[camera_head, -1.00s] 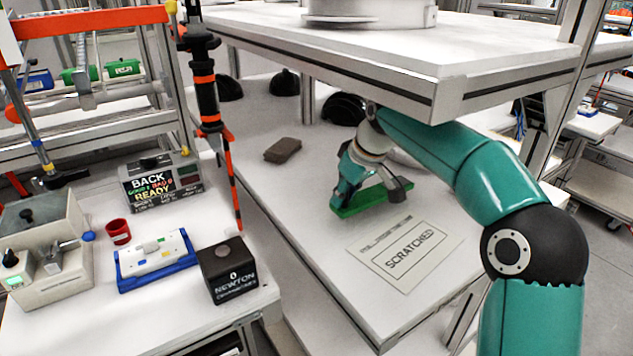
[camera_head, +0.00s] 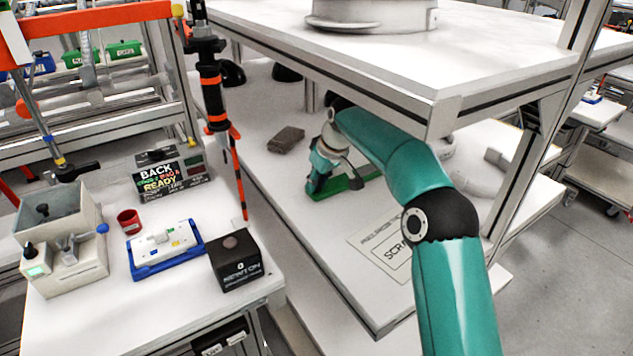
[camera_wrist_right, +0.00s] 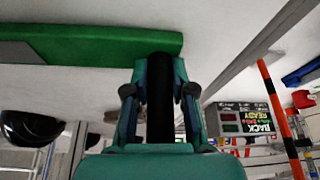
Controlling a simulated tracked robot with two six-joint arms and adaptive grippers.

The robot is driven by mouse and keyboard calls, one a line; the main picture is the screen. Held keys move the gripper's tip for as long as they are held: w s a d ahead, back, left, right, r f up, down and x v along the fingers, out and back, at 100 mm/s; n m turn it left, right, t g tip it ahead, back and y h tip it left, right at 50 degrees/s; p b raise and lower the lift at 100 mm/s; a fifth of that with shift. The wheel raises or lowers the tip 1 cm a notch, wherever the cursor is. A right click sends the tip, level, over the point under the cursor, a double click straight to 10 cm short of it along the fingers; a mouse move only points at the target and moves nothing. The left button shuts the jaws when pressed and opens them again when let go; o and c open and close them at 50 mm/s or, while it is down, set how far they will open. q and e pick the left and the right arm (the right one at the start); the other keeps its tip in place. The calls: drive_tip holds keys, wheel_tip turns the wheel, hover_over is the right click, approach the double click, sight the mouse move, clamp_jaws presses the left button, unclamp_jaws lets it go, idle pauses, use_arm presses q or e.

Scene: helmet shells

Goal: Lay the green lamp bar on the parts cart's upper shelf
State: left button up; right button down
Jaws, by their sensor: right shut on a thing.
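The green lamp bar (camera_head: 352,184) is at my right gripper (camera_head: 322,176), over the white surface below the large raised shelf. The gripper is shut on it near one end. I cannot tell whether the bar touches the surface or hangs just above it. In the right wrist view the bar (camera_wrist_right: 70,47) runs from the left edge to the fingertips (camera_wrist_right: 160,62). My left gripper is not in view. The raised white shelf (camera_head: 440,62) stands above the bar and my forearm. I cannot tell which shelf belongs to the parts cart.
A brown block (camera_head: 286,140) and a printed sheet (camera_head: 385,245) lie near the bar. The raised shelf's edge and post (camera_head: 510,190) are close to my right arm. Black shells (camera_head: 232,74) are behind. The left table holds a black box (camera_head: 236,264) and a blue tray (camera_head: 165,250).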

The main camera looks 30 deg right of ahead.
drive_tip(key=c, duration=1)
unclamp_jaws()
drive_tip(key=shift+s+d+r, duration=0.1)
drive_tip(key=shift+s+r, duration=0.05)
drive_tip(key=shift+r, duration=0.35)
drive_tip(key=v, duration=0.4)
drive_tip(key=shift+s+r, duration=0.15)
drive_tip(key=shift+r, duration=0.15)
drive_tip(key=shift+s+d+f+b, duration=0.25)
drive_tip(key=shift+s+f+b, duration=0.25)
drive_tip(key=shift+s+b, duration=0.4)
drive_tip(key=s+b, duration=0.1)
drive_tip(key=s, duration=0.2)
drive_tip(key=s+d+b, duration=0.1)
drive_tip(key=s, duration=0.2)
drive_tip(key=s+d+b, duration=0.1)
drive_tip(key=s+b, duration=0.1)
drive_tip(key=s, duration=0.1)
drive_tip(key=shift+r, duration=0.15)
drive_tip(key=shift+s+d, duration=0.1)
drive_tip(key=shift+s, duration=0.3)
